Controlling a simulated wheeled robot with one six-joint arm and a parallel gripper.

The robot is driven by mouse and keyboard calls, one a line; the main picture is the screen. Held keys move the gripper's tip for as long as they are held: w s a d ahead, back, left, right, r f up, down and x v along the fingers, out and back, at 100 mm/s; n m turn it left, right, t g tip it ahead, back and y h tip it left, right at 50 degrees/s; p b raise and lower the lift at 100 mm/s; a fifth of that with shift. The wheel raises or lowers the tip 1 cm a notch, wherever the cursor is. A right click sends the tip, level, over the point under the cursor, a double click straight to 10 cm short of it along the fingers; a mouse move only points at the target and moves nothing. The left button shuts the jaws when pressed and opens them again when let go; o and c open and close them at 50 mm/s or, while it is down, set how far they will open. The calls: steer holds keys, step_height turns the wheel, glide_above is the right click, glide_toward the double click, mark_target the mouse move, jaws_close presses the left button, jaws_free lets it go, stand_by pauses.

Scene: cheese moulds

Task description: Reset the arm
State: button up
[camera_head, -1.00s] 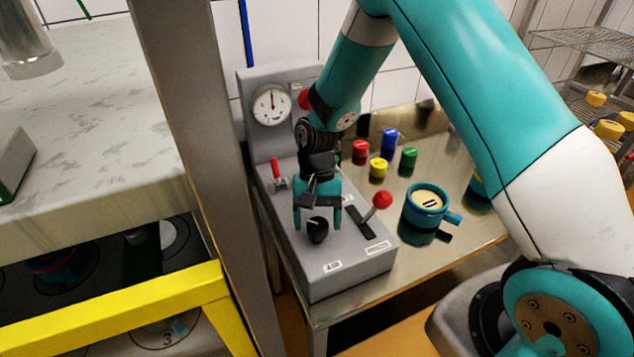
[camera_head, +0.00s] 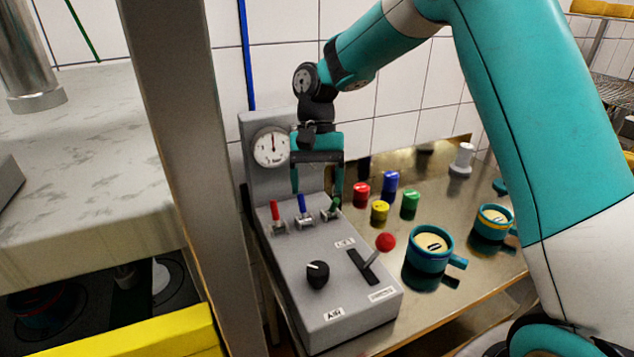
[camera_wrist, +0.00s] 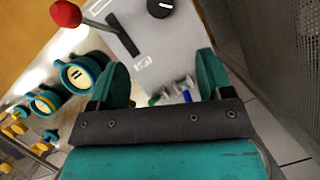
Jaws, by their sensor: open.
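My gripper (camera_head: 318,190) is teal with dark parts and points down at the back of the grey control box, just above its small toggle switches. It is open with nothing between its fingers, and it also shows in the wrist view (camera_wrist: 160,85). The arm is raised and bent, reaching in from the right. The grey control box (camera_head: 345,312) carries a round gauge (camera_head: 271,147), a black knob (camera_head: 317,274), a lever with a red ball (camera_head: 385,242), and red (camera_head: 275,212), blue (camera_head: 302,206) and green (camera_head: 334,206) toggles.
On the metal table (camera_head: 465,275) stand two teal moulds (camera_head: 430,262) (camera_head: 493,222) and red (camera_head: 361,194), blue (camera_head: 390,181), yellow (camera_head: 379,212) and green (camera_head: 410,203) cylinders. A grey post (camera_head: 185,150) and a marble counter (camera_head: 85,170) are on the left.

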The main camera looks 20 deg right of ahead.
stand_by(0.3)
steer(key=s+a+r+n+t, duration=0.1)
steer(key=s+n, duration=0.3)
steer(key=s, duration=0.4)
steer(key=s+a+r+n+t+y+b, duration=0.1)
steer(key=s+a+r+n, duration=0.1)
steer(key=s, duration=0.6)
steer(key=s+a+r+n+t+y, duration=0.1)
steer(key=s+a+n, duration=0.3)
steer(key=s, duration=0.4)
steer(key=shift+s+r+n+t+b, duration=0.35)
steer(key=shift+r+n+t, duration=0.15)
steer(key=shift+r+n, duration=0.3)
